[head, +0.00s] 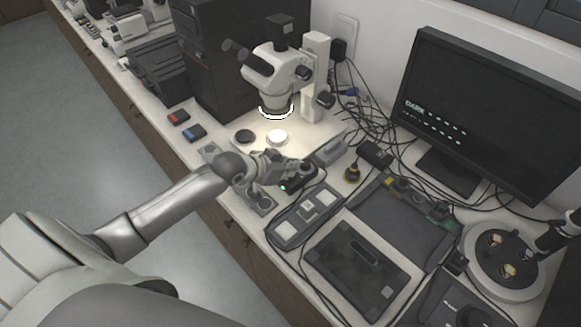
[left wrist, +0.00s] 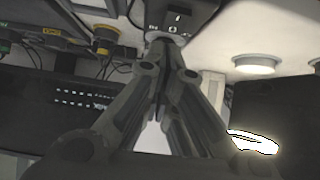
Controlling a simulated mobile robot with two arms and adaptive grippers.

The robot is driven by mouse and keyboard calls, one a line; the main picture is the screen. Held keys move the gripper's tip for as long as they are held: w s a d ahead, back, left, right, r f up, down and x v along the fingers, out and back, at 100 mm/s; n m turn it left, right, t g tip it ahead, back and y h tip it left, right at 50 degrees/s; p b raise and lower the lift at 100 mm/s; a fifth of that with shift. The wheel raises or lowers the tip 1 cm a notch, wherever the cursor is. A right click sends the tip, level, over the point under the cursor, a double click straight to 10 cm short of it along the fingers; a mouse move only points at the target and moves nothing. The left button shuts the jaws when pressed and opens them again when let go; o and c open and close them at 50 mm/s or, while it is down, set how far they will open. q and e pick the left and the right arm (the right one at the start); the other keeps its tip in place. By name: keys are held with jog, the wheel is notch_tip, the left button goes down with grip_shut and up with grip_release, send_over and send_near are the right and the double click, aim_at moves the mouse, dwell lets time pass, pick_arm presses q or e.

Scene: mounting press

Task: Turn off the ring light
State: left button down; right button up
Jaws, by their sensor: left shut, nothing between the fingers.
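The ring light (head: 276,113) is a glowing white ring under the head of the stereo microscope (head: 277,72). It also shows as a bright arc at the right in the left wrist view (left wrist: 255,145). A small dark box (head: 301,180) with a green lit spot sits on the bench in front of the microscope. In the left wrist view a dark box with white markings (left wrist: 180,14) lies at the fingertips. My left gripper (head: 287,172) is shut and empty, its tips at or just above the box; I cannot tell whether they touch. My right gripper is not in view.
A lit white disc (head: 277,136) and a dark disc (head: 244,136) lie on the microscope base. A yellow-and-black knob (head: 352,171), cables and a monitor (head: 487,112) stand to the right. A black computer tower (head: 213,60) stands behind left.

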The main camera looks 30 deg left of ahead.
pick_arm(q)
jog(key=shift+f, duration=0.75)
jog(key=shift+w, duration=0.1)
jog(key=shift+f, duration=0.2)
jog(key=shift+p, duration=0.3)
jog(key=shift+s, duration=0.3)
jog(key=shift+s+a+f+p, duration=0.15)
jog(key=shift+s+a+p, duration=0.05)
jog(key=shift+s+p, duration=0.2)
